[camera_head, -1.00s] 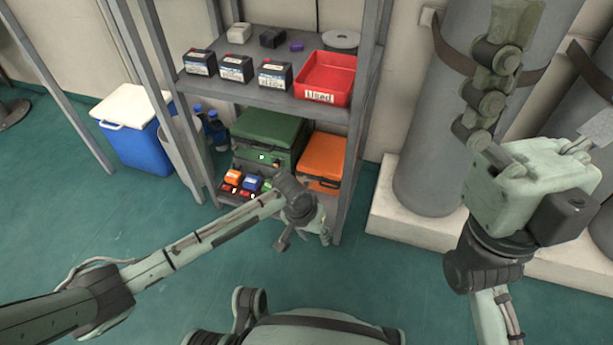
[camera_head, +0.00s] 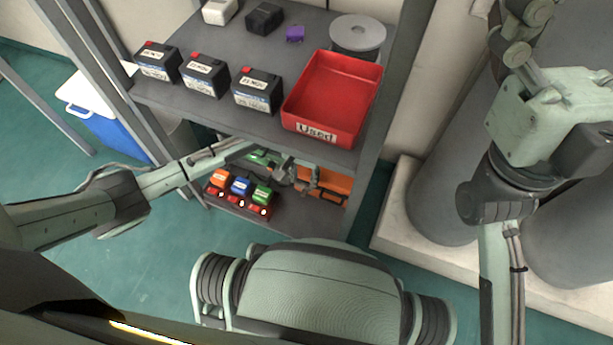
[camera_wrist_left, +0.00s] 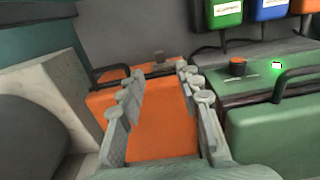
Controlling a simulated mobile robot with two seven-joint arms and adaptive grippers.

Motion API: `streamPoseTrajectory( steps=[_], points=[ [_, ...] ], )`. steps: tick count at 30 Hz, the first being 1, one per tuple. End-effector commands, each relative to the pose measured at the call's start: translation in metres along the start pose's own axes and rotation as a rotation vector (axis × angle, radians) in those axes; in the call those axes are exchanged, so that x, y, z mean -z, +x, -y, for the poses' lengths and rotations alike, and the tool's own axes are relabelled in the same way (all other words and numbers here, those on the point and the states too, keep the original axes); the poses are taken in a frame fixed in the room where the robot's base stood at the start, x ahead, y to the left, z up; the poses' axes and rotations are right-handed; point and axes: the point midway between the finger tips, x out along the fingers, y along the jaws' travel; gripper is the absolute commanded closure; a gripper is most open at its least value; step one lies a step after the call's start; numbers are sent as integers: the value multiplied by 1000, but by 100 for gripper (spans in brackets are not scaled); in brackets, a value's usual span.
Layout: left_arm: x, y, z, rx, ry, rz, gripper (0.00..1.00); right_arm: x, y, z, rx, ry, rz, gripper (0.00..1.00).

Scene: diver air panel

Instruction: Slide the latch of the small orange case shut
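The small orange case (camera_head: 335,187) is on the lower shelf, partly hidden by my left gripper (camera_head: 298,172) and the shelf above. In the left wrist view, my left gripper (camera_wrist_left: 160,78) is open, its two fingers apart over the orange case (camera_wrist_left: 160,120), with nothing between them. A black handle (camera_wrist_left: 108,72) is on the case's edge. A small grey-brown piece (camera_wrist_left: 160,60) beyond the fingertips may be the latch; its position is unclear. My right gripper (camera_head: 525,40) is raised at the upper right, away from the case, its tips cut off.
A green case (camera_wrist_left: 265,125) with an orange knob and a lit green lamp sits close beside the orange one. Small coloured boxes (camera_head: 240,188) stand in front. The upper shelf holds batteries and a red bin (camera_head: 335,95). Grey cylinders (camera_head: 445,180) stand at right.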

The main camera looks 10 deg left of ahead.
Motion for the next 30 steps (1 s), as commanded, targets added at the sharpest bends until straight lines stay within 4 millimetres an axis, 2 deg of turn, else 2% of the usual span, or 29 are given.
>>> streamPoseTrajectory(
  steps=[3,6,13,18,25,30],
  points=[
    [-1,20,0,0,1,2,66,-2,-8,0,2,1,5,0],
    [0,37,0,0,0,1,66,-2,1,4,54,-4,-33,0],
    [0,67,0,1,0,0,66,-4,4,6,88,-13,-56,0],
    [0,74,0,0,1,-1,66,-4,6,7,97,-16,-63,0],
    [0,74,0,0,1,-1,66,-4,7,7,97,-16,-63,0],
    [0,74,0,0,1,-1,87,-4,7,6,97,-16,-63,0]
  ],
)
